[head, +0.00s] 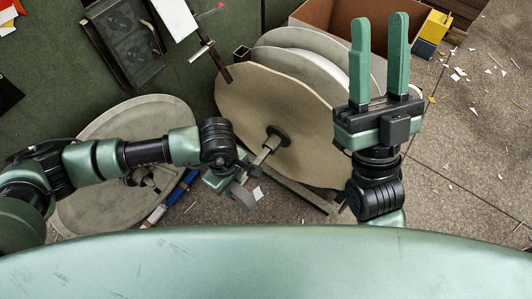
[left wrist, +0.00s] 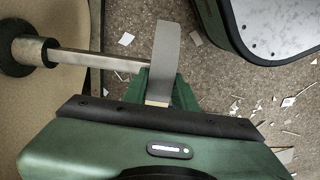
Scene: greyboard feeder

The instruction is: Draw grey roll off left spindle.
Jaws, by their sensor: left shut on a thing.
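My left gripper (head: 232,188) is shut on a narrow grey roll (left wrist: 166,48), seen nearly edge-on in the left wrist view; it also shows in the head view (head: 243,196). A metal spindle (left wrist: 95,60) runs from a dark hub on a tan disc towards the roll; in the head view this spindle (head: 266,150) stands out from the middle disc. The shaft's tip meets the roll and finger in the picture, so I cannot tell whether the roll is still around it. My right gripper (head: 379,20) is open and empty, fingers pointing up the picture.
The big tan disc (head: 240,110) has paler discs behind it. Another grey disc with its own hub (head: 140,110) is at the left, partly behind my left arm. A cardboard box (head: 335,12) and a yellow bin (head: 434,28) stand at the back. Paper scraps litter the floor (head: 470,150).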

